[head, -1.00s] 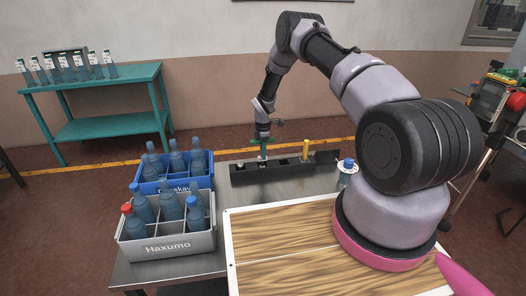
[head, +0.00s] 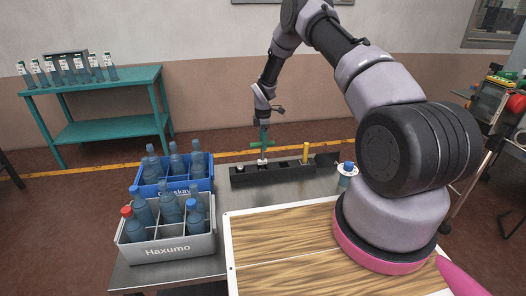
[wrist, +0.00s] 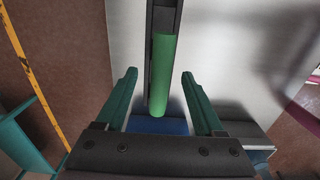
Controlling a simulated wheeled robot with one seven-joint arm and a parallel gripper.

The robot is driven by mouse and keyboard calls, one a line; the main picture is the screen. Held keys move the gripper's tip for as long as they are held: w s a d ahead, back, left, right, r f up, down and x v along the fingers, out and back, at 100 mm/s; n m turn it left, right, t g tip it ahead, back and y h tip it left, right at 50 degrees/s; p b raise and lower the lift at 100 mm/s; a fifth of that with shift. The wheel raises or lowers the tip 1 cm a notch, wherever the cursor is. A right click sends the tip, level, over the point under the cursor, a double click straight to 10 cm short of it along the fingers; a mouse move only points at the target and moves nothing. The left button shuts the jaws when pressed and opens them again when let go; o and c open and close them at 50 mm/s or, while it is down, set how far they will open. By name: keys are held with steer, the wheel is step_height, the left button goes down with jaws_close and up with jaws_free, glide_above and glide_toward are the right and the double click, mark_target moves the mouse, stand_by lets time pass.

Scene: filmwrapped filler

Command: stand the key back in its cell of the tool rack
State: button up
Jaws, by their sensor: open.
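The key shows a green bar-shaped handle (head: 262,142) above the black tool rack (head: 240,178) in the head view. Its lower part is small and partly hidden, so I cannot tell how deep it sits in a cell. In the wrist view the green handle (wrist: 163,75) lies in line with the dark rack strip, between my fingers. My gripper (wrist: 160,85) is open, with one teal finger on each side of the handle and a visible gap to each.
A yellow-handled tool (head: 306,152) stands in the rack to the right. A blue crate (head: 177,186) and a grey crate (head: 168,248) with bottles stand at left. A wooden board (head: 285,240) lies in front.

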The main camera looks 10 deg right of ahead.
steer(key=shift+r, duration=1.7)
steer(key=shift+r, duration=0.1)
steer(key=s+d+r+m+t, duration=0.1)
steer(key=s+r+m, duration=0.2)
steer(key=r, duration=0.8)
steer(key=s+d+r+m+t, duration=0.1)
steer(key=s+r+m, duration=0.2)
steer(key=r, duration=0.8)
steer(key=s+d+r+m+t, duration=0.1)
steer(key=s+d+r+m, duration=0.2)
steer(key=r, duration=0.8)
steer(key=s+r+m+t+y, duration=0.15)
steer(key=s+r+m, duration=0.45)
steer(key=s+r, duration=0.8)
steer(key=s+m+t, duration=0.2)
steer(key=s+m, duration=0.5)
steer(key=s, duration=1.1)
steer(key=shift+d+r+t, duration=0.15)
steer(key=shift+d+t, duration=0.1)
steer(key=shift+t, duration=0.1)
